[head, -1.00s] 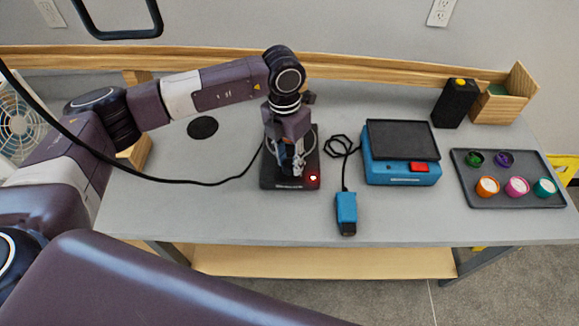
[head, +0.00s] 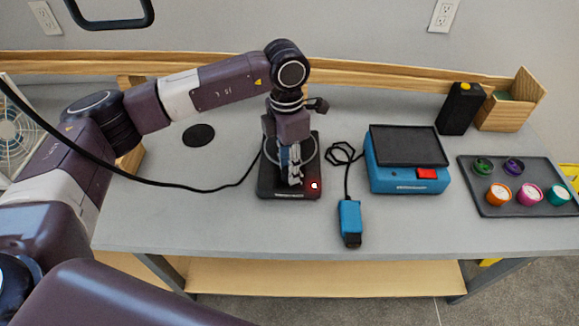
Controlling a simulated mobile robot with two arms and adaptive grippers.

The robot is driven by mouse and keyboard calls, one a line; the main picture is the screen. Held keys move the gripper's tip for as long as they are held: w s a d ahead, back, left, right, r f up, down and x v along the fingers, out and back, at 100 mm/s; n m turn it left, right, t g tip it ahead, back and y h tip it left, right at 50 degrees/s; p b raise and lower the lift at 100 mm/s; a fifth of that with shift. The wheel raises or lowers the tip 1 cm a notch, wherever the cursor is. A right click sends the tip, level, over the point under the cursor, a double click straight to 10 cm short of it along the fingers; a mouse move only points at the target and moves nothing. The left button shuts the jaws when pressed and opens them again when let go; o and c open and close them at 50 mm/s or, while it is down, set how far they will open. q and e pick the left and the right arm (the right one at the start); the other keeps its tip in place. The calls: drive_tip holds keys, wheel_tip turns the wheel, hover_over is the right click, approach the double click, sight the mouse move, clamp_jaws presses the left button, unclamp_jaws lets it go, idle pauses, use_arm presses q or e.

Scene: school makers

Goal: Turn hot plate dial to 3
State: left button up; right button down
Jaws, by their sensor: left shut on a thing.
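The hot plate (head: 268,188) is a small black unit on the grey table, with a lit red light (head: 314,185) at its front right corner. My left gripper (head: 294,181) points down over the front of the hot plate and is shut at its front edge. The dial is hidden behind the fingers, so its setting cannot be read. My right gripper is not in view.
A blue device (head: 405,178) with a dark top stands to the right. A blue handheld piece (head: 349,222) on a black cord lies between. A dark tray (head: 478,204) holds several coloured cups. A black cable (head: 190,188) crosses the table left of the hot plate.

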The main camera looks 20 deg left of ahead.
use_arm(q)
drive_tip(key=shift+r, duration=0.1)
drive_tip(key=o, duration=1.1)
